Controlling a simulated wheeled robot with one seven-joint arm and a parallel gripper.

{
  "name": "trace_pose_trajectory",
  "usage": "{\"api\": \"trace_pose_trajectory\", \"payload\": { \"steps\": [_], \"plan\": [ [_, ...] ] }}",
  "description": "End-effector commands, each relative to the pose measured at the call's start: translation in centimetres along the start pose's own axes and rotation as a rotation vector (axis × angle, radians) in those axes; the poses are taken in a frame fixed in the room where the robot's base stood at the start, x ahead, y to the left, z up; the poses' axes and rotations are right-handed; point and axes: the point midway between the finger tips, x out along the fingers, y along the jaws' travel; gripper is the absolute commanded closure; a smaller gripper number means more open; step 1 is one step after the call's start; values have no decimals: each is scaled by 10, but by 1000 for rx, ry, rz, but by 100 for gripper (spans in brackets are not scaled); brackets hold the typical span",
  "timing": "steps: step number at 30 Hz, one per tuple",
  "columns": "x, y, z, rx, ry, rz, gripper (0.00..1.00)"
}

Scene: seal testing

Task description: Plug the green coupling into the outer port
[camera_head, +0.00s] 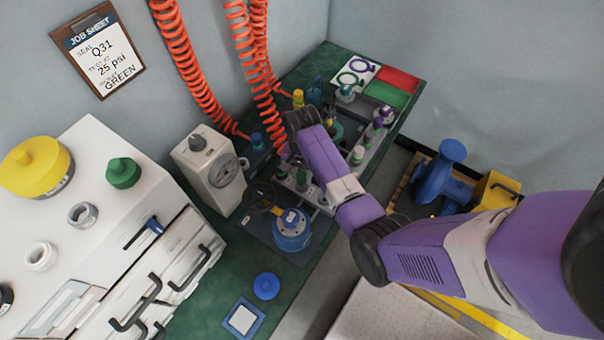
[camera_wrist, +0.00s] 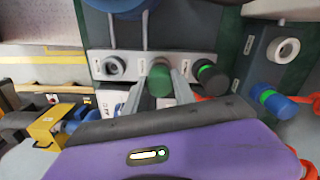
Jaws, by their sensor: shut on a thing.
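In the wrist view, my gripper (camera_wrist: 161,86) is shut on a green coupling (camera_wrist: 159,74), one finger on each side of it. The coupling is in front of a grey port block (camera_wrist: 136,58), near its middle. I cannot tell whether it is seated in a port, as the coupling covers what is behind it. An open round port (camera_wrist: 113,67) shows on the left of this block, with small labels beside the ports.
Right of the held coupling is a dark coupling with a green band (camera_wrist: 211,76). Farther right are a blue coupling (camera_wrist: 270,101) and a pale ring port (camera_wrist: 287,50). The head view shows a gauge box (camera_head: 208,170), a blue valve (camera_head: 291,229) and hanging orange hoses (camera_head: 180,55).

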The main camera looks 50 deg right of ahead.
Motion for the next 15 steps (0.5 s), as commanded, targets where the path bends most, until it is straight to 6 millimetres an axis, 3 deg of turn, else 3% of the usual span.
{"api": "trace_pose_trajectory", "payload": {
  "steps": [11,12,15],
  "plan": [
    [7,0,0,0,0,0,100],
    [7,0,0,0,0,0,67],
    [7,0,0,0,0,0,47]
  ]
}}
